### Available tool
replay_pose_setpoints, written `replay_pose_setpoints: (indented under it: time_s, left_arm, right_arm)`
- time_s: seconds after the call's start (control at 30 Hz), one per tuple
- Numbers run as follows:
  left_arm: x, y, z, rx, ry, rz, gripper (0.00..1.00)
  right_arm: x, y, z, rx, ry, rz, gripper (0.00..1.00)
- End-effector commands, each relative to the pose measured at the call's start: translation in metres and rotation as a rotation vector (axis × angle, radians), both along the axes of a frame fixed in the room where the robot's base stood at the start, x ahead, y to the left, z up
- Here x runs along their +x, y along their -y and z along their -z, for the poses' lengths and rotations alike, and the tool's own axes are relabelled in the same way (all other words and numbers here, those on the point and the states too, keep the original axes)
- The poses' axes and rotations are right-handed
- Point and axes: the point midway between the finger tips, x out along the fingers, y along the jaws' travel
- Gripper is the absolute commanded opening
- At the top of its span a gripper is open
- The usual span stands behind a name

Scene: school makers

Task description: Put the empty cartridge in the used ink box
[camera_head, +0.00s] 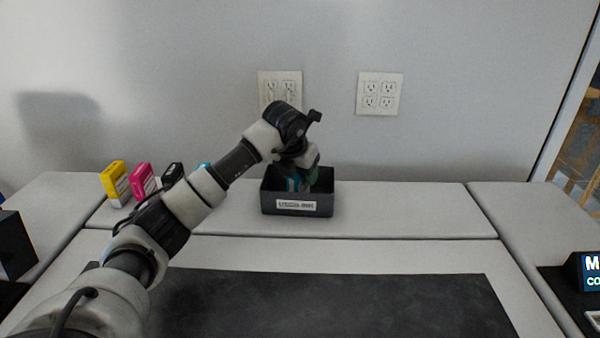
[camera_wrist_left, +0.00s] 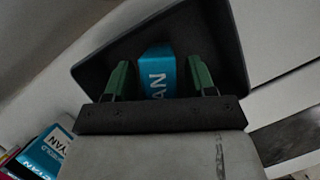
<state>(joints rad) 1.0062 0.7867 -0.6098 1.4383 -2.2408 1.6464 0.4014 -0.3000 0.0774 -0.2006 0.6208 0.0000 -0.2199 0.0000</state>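The black used ink box (camera_head: 297,207), with a white label on its front, stands on the back of the table. My left gripper (camera_head: 312,178) reaches down into it from above. In the left wrist view, a cyan cartridge (camera_wrist_left: 157,73) is inside the box (camera_wrist_left: 215,40), between the green fingers of my left gripper (camera_wrist_left: 160,82). The fingers are apart, with a gap showing beside the cartridge. Only a little of this cartridge shows in the head view (camera_head: 293,184). Whether it rests on the box floor is hard to tell. My right gripper is not in view.
A yellow cartridge (camera_head: 115,181), a magenta one (camera_head: 144,180), a black one (camera_head: 173,173) and another cyan one (camera_head: 204,167) stand in a row left of the box. A dark mat (camera_head: 330,305) covers the front. The table right of the box is clear.

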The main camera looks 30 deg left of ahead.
Motion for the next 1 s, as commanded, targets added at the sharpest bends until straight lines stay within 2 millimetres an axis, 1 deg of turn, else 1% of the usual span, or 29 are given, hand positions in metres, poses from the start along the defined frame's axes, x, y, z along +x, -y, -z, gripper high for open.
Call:
replay_pose_setpoints:
  time_s: [0.17,0.27,0.37,0.6,0.7,0.83,1.0]
  left_arm:
    - [0.000,0.000,-0.004,0.000,0.001,0.000,0.55]
    - [-0.003,0.000,-0.012,0.000,0.005,-0.001,0.55]
    - [-0.010,0.001,-0.029,0.001,0.006,0.000,0.55]
    - [-0.030,0.003,-0.077,0.001,0.006,0.000,0.55]
    - [-0.037,0.004,-0.093,0.000,0.004,0.000,0.55]
    - [-0.043,0.004,-0.107,0.001,0.003,-0.001,0.55]
    - [-0.046,0.005,-0.113,0.001,0.000,0.000,0.55]
  right_arm:
    - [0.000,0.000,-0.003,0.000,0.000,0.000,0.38]
    - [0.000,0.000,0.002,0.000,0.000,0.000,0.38]
    - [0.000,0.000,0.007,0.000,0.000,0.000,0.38]
    - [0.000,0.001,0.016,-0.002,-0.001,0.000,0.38]
    - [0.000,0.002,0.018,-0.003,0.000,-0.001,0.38]
    - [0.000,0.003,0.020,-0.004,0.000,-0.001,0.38]
    - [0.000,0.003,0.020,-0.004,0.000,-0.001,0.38]
